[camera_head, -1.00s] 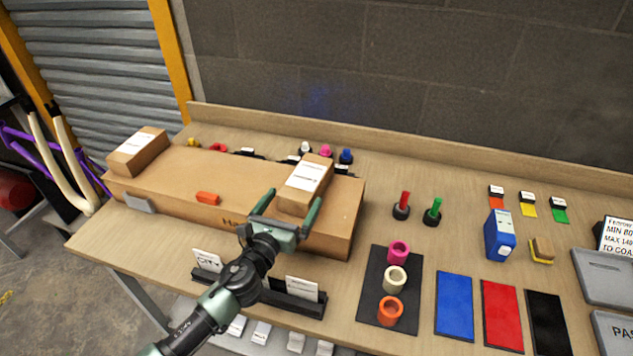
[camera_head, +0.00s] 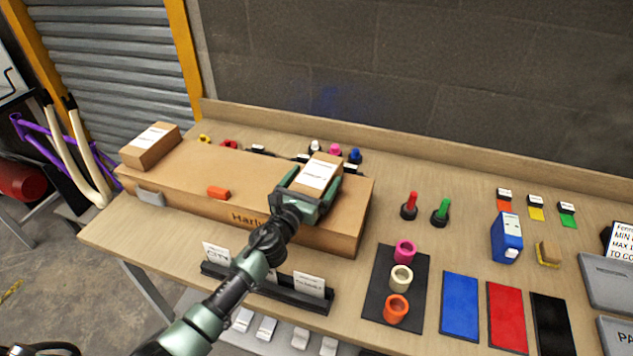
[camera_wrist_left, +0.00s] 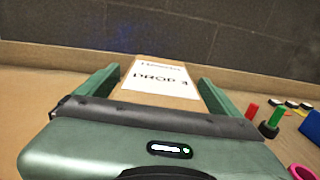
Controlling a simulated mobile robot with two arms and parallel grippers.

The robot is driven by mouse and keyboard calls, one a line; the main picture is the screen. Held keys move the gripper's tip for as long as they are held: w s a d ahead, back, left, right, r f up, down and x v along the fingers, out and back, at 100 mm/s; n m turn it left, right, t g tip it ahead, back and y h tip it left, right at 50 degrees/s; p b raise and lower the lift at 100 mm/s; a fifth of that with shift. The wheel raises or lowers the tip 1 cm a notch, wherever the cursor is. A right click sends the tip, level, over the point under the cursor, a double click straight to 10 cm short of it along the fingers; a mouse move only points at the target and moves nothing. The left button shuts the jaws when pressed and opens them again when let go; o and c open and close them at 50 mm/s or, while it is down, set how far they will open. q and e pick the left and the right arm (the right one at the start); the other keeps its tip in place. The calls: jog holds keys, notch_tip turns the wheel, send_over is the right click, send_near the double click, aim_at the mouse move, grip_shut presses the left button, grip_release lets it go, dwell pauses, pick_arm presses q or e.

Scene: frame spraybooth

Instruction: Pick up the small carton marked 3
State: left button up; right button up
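A small brown carton (camera_head: 322,168) with a white label lies on the right end of a long brown box. In the left wrist view its label (camera_wrist_left: 160,77) reads "DROP" and a digit too blurred to be sure of. My left gripper (camera_head: 312,186) is open, with one finger on each side of this carton; whether they touch it is unclear. Its fingers also show in the left wrist view (camera_wrist_left: 160,92). Another small labelled carton (camera_head: 150,146) lies on the box's left end, its number unreadable. My right gripper is not in view.
The long box (camera_head: 190,178) lies on the wooden bench (camera_head: 400,190) and carries an orange piece (camera_head: 218,193). Several coloured plugs stand behind it. A dark card rack (camera_head: 290,297) is in front. A dark mat (camera_head: 381,290) with rings is right.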

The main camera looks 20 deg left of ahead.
pick_arm(q)
jog(key=c, duration=1.5)
jog(key=shift+r, duration=0.1)
jog(key=shift+c, duration=0.8)
